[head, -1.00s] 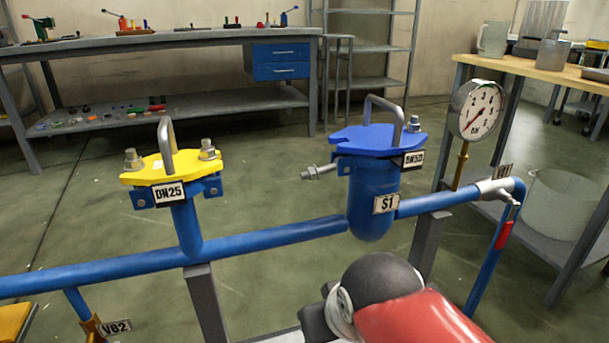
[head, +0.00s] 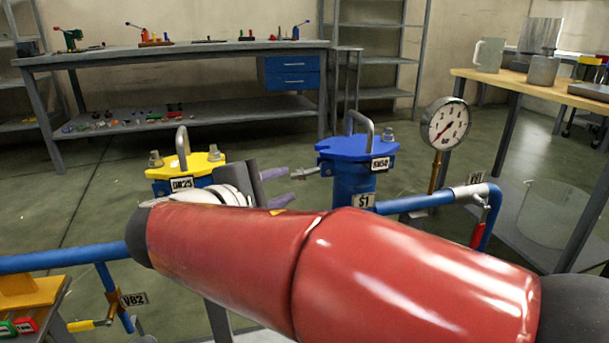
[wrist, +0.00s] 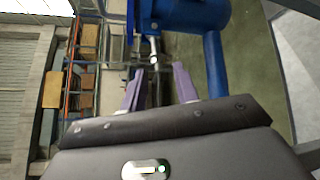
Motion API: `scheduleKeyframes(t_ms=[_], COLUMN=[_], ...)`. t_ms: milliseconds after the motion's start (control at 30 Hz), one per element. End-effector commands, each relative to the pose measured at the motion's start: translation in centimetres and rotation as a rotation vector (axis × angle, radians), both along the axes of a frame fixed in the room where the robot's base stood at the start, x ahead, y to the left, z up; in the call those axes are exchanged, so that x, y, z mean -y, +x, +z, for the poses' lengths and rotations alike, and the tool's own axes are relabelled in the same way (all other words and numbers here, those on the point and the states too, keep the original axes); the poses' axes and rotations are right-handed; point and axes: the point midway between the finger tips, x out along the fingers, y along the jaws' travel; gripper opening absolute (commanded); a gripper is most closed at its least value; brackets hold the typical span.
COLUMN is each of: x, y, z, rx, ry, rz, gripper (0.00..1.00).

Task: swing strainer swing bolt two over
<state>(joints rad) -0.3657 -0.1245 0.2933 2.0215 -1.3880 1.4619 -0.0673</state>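The strainer S1 (head: 352,186) is a blue vessel with a blue lid (head: 358,147) and a grey handle.
A yellow-lidded DN25 fitting (head: 190,165) stands left, partly behind my arm. A pressure gauge (head: 445,124) and blue pipe (head: 425,201) are right of the strainer. A wooden-topped table (head: 540,88) is at right, and a workbench (head: 170,55) stands behind.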

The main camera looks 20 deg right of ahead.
Motion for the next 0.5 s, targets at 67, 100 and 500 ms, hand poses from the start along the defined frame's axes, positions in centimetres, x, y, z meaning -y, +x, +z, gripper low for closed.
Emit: scheduleKeyframes(t_ms=[67, 100, 500], x=[-0.1, 0.1, 4.6], y=[0.4, 0.7, 4.4], z=[0.3, 0.3, -0.8], rx=[0.007, 0.009, 0.007], ry=[-0.015, -0.018, -0.015], rz=[0.006, 0.007, 0.005], gripper=[0.3, 0.3, 0.3])
